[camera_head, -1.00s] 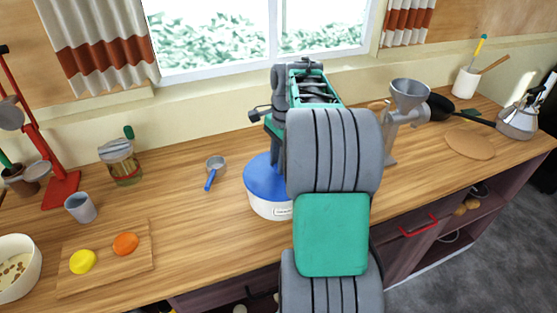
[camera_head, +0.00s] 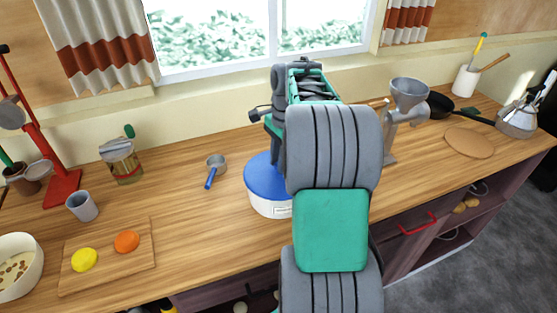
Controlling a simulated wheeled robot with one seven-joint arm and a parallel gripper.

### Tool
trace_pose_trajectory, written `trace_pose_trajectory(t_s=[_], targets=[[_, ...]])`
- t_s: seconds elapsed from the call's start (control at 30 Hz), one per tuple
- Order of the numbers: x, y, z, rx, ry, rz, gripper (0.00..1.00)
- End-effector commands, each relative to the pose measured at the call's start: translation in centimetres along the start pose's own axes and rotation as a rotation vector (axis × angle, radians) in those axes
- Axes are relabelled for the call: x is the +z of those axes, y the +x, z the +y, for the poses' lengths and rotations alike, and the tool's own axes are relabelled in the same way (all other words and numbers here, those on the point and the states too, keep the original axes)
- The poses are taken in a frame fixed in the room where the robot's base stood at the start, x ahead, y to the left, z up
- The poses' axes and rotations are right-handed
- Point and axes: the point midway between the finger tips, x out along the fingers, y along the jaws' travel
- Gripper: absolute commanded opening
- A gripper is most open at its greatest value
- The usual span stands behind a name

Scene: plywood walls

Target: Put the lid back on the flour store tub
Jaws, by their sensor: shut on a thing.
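The flour store tub (camera_head: 266,207) is a round white tub with a small label on its front, standing on the wooden counter near the middle of the view. The blue lid (camera_head: 262,182) lies over the tub's top and looks about level. Whether it is fully seated all round cannot be told, as its right side is hidden behind my arm. My gripper (camera_head: 279,165) points down at the lid from above and is shut on it; the fingertips and the grip point are mostly hidden by my arm.
A metal scoop (camera_head: 215,165) with a blue handle lies left of the tub. A cutting board (camera_head: 108,268), grey cup (camera_head: 81,206) and glass jar (camera_head: 121,160) stand further left. A grinder (camera_head: 405,105) stands behind my arm to the right. The counter between scoop and board is clear.

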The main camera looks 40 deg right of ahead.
Motion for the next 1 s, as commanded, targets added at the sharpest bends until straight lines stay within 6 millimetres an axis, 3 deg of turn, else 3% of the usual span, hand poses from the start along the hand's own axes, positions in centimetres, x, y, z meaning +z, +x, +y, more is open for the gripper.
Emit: trace_pose_trajectory(t_s=[0.07,0.1,0.37,0.57,0.83,1.0], targets=[[-0.01,-0.02,-0.01,0.0,0.0,0.0,0.0],[-0.01,-0.03,-0.01,-0.001,0.0,0.0,0.27],[-0.01,-0.02,-0.01,-0.001,0.0,0.0,0.49],[-0.01,0.0,-0.01,0.0,0.0,0.0,0.5],[-0.01,-0.01,-0.01,0.0,0.0,0.0,0.71],[-0.01,-0.01,-0.01,0.0,0.0,0.0,0.71]])
